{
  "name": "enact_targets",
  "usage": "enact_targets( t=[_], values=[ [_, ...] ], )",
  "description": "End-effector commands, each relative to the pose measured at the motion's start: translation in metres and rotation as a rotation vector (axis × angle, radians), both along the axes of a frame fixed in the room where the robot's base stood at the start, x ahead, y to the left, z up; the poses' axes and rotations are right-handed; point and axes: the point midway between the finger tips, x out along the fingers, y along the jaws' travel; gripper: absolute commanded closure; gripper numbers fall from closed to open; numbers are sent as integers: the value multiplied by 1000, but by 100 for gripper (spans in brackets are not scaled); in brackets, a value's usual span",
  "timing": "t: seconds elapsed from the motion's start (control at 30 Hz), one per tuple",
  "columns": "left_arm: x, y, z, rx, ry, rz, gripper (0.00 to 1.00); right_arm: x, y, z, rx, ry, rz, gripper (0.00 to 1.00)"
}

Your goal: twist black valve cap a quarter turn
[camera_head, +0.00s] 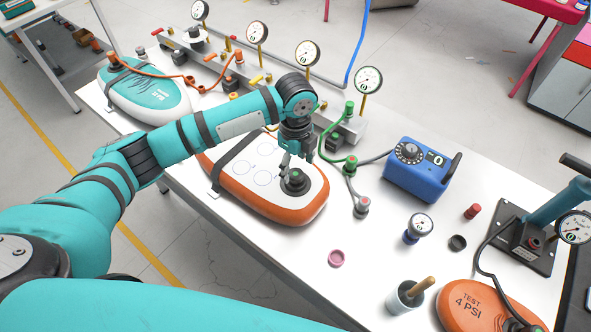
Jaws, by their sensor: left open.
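The black valve cap (295,182) sits on a round black valve base near the right end of the orange-and-white inflatable board (310,212) in the middle of the table. My left gripper (291,163) points down just above the cap, with its fingers open. The fingers partly cover the cap's far side, and I cannot tell whether they touch it. A loose black ring-like cap (458,243) lies apart on the table at the right. My right gripper is not in view.
A gauge manifold (345,125) with hoses runs behind the board. A blue pump box (423,170), a pink cap (336,258), a red cap (472,211) and a cup (405,297) stand to the right. A teal-and-white board (150,95) lies at far left.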

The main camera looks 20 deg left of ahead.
Motion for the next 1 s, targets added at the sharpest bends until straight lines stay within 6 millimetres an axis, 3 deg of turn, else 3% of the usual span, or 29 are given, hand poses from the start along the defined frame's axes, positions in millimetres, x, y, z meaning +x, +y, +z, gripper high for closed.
enact_targets(
  t=[0.1,0.3,0.67,1.0],
  values=[
    [-1,0,-19,1,2,1,35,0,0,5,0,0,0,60],
    [0,0,-38,0,-1,0,35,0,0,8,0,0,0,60],
    [0,0,-43,1,-1,0,35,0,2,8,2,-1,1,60],
    [0,0,-43,1,-1,0,79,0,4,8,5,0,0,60]
  ],
)
